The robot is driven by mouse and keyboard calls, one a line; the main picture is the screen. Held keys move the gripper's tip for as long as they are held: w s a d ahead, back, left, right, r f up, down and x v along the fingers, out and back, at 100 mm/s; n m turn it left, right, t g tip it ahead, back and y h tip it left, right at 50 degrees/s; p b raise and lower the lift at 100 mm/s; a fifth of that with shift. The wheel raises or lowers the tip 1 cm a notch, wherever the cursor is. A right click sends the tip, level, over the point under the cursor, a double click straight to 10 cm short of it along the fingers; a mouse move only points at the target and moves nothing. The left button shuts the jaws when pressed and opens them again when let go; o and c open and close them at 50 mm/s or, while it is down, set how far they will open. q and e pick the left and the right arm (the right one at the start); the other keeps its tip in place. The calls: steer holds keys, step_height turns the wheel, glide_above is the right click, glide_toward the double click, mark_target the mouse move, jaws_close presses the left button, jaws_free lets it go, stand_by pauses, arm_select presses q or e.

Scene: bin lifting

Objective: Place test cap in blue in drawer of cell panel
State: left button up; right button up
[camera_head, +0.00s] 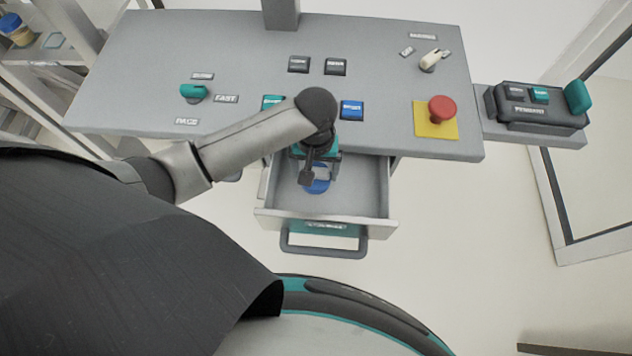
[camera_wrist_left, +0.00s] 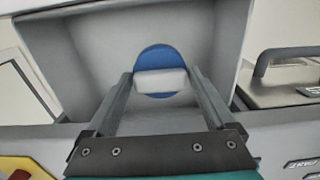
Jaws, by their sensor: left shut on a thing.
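The test cap in blue (camera_head: 318,187) is a blue disc. In the left wrist view its blue disc (camera_wrist_left: 158,55) has a pale bar across it. My left gripper (camera_head: 315,178) reaches down into the open drawer (camera_head: 365,186) of the cell panel (camera_head: 245,45). In the left wrist view, the fingers of my left gripper (camera_wrist_left: 161,80) are shut on the bar of the cap. The cap is inside the drawer's outline; I cannot tell whether it touches the drawer floor. My right gripper is not in view.
The panel top carries a red button (camera_head: 441,108) on a yellow plate, a blue button (camera_head: 351,110) and a teal knob (camera_head: 193,91). A pendant (camera_head: 537,104) sits on a side shelf at the right. The drawer's handle (camera_head: 322,249) sticks out in front. The right part of the drawer is clear.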

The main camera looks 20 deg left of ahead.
mark_target(316, 183)
arm_select(q)
steer(key=shift+f+b, duration=0.65)
steer(key=shift+f, duration=2.7)
steer(key=shift+f, duration=0.1)
steer(key=o, duration=1.1)
step_height(316, 183, up, 12)
steer(key=shift+r+p, duration=0.15)
steer(key=shift+p, duration=1.1)
